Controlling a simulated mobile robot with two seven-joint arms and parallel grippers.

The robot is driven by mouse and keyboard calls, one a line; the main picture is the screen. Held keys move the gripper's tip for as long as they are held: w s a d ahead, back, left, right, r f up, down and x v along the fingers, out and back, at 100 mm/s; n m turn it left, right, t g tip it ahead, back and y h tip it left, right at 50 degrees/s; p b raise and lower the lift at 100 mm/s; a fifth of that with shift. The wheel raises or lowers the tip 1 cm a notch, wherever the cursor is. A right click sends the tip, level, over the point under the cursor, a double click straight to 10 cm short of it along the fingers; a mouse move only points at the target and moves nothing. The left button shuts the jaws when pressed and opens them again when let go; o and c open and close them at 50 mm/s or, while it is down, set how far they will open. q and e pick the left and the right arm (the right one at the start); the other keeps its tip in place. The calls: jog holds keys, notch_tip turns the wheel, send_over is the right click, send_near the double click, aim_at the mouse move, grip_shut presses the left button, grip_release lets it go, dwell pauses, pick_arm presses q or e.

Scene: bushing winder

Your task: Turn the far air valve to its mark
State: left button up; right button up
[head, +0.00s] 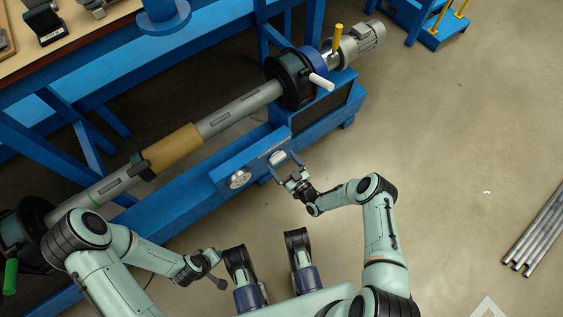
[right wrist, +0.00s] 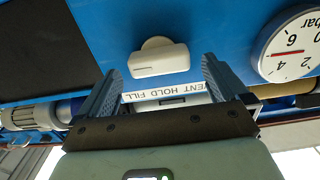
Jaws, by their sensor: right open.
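A white valve handle (right wrist: 158,60) sits on the blue panel (right wrist: 220,25) in the right wrist view. In the head view the handle shows as a pale shape (head: 278,157) at the panel's right end. My right gripper (head: 286,168) is open in front of the panel, its fingers on either side of the handle in the wrist view (right wrist: 160,80), with clear gaps and no visible contact. My left gripper (head: 214,272) hangs low, away from the panel; its jaws are unclear.
A round gauge (head: 239,179) is left of the handle; in the wrist view the gauge (right wrist: 295,45) has a red needle near 6. A long grey shaft (head: 235,108) with a tan sleeve (head: 172,149) runs behind. Metal bars (head: 537,235) lie on the open floor at right.

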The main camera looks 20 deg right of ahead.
pick_arm(q)
jog(key=shift+s+a+f, duration=0.1)
jog(key=shift+s+f, duration=0.15)
jog(key=shift+s, duration=0.05)
pick_arm(e)
jog(key=shift+w+a, duration=0.15)
jog(key=shift+w, duration=0.35)
jog(key=c, duration=1.1)
jog(key=shift+o, duration=0.2)
pick_arm(q)
jog(key=shift+w, duration=0.1)
pick_arm(e)
jog(key=n, duration=0.4)
jog(key=shift+a, duration=0.15)
pick_arm(q)
jog(key=shift+w+d+r+t+p, duration=0.2)
jog(key=shift+w+r+t+p, duration=0.3)
jog(key=shift+w+r, duration=0.7)
pick_arm(e)
jog(key=shift+s+a+f+n, duration=0.1)
jog(key=shift+s+n, duration=0.05)
jog(key=shift+n, duration=2.25)
